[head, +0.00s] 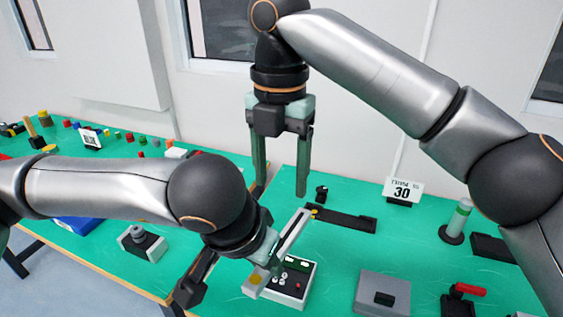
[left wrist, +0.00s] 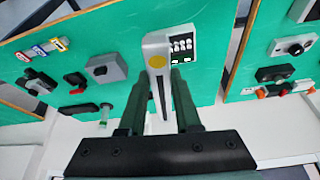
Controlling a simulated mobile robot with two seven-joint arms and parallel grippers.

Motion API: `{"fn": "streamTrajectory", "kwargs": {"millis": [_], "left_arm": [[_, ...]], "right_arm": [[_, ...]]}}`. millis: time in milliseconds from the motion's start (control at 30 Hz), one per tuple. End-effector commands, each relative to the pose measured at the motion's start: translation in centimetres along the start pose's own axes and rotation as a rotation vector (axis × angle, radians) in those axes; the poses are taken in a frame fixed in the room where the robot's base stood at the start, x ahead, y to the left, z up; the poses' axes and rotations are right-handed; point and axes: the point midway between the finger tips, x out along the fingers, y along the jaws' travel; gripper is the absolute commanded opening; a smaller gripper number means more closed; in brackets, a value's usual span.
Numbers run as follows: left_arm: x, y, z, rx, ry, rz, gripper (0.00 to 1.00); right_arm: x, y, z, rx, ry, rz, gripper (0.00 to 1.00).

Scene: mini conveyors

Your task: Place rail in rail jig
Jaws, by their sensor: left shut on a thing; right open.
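The rail is a pale grey bar (head: 294,232) held up over the front of the table; in the left wrist view its pale end with a yellow dot (left wrist: 156,58) shows between the fingers. My left gripper (head: 274,250) is shut on it; its dark fingers show in the left wrist view (left wrist: 157,95). My right gripper (head: 280,190) is open and empty, fingers pointing down, above and behind the rail. A long, low black fixture (head: 345,220) lies flat to the right of the rail; I cannot tell for sure whether it is the rail jig.
A pale box with buttons (head: 297,283) stands just below the rail. A grey device (head: 142,243) stands on the left table.

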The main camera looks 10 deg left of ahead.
Motion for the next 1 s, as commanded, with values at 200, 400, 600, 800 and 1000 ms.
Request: {"fn": "streamTrajectory", "kwargs": {"millis": [200,400,600,800,1000], "left_arm": [[0.0,0.0,-0.1,0.0,0.002,0.0,0.0],[0.0,0.0,-0.1,0.0,0.002,0.0,0.0],[0.0,0.0,-0.1,0.0,0.002,0.0,0.0],[0.0,0.0,-0.1,0.0,0.002,0.0,0.0],[0.0,0.0,-0.1,0.0,0.002,0.0,0.0]], "right_arm": [[4.2,-0.1,0.1,0.003,0.0,-0.001,0.68],[7.8,-0.1,0.1,0.006,0.0,-0.001,0.68],[9.9,0.0,0.1,0.007,-0.001,0.002,0.68],[10.5,0.0,0.1,0.007,-0.001,0.002,0.68],[10.5,0.0,0.1,0.007,-0.001,0.003,0.66]]}}
